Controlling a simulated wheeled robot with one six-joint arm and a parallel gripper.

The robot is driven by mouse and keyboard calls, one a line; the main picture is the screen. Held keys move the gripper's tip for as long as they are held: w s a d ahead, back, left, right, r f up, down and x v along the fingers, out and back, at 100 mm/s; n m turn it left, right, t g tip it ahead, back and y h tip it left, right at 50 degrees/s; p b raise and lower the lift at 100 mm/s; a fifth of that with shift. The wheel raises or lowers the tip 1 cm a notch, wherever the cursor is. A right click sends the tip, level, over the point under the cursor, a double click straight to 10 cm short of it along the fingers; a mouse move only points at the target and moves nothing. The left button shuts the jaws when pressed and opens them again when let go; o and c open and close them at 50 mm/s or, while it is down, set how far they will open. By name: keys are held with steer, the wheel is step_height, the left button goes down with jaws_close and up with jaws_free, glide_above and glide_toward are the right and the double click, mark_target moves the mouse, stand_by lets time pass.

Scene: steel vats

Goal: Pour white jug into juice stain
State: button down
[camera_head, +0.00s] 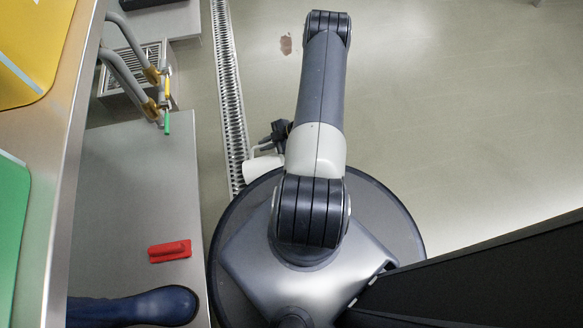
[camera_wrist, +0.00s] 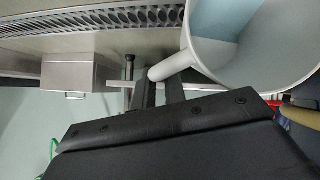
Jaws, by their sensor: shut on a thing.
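The white jug (camera_head: 263,167) is beside my base on its left, partly hidden by my arm in the head view. In the wrist view the jug (camera_wrist: 290,72) fills the upper right, its wide mouth facing the camera. My gripper (camera_wrist: 160,92) is shut on the jug's handle (camera_wrist: 172,64). In the head view my gripper (camera_head: 272,140) is a small dark shape just above the jug. The juice stain (camera_head: 286,44) is a small reddish-brown patch on the floor at the top, apart from the jug.
A floor drain grate (camera_head: 231,100) runs just left of the jug. A grey platform (camera_head: 135,200) with a red handled tool (camera_head: 170,251) and a blue boot-like shape (camera_head: 150,307) lies at left. Open floor (camera_head: 450,110) extends to the right of the stain.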

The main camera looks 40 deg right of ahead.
steer(key=shift+s+d+f, duration=0.1)
steer(key=shift+s+d, duration=0.25)
steer(key=shift+d, duration=0.1)
stand_by(0.7)
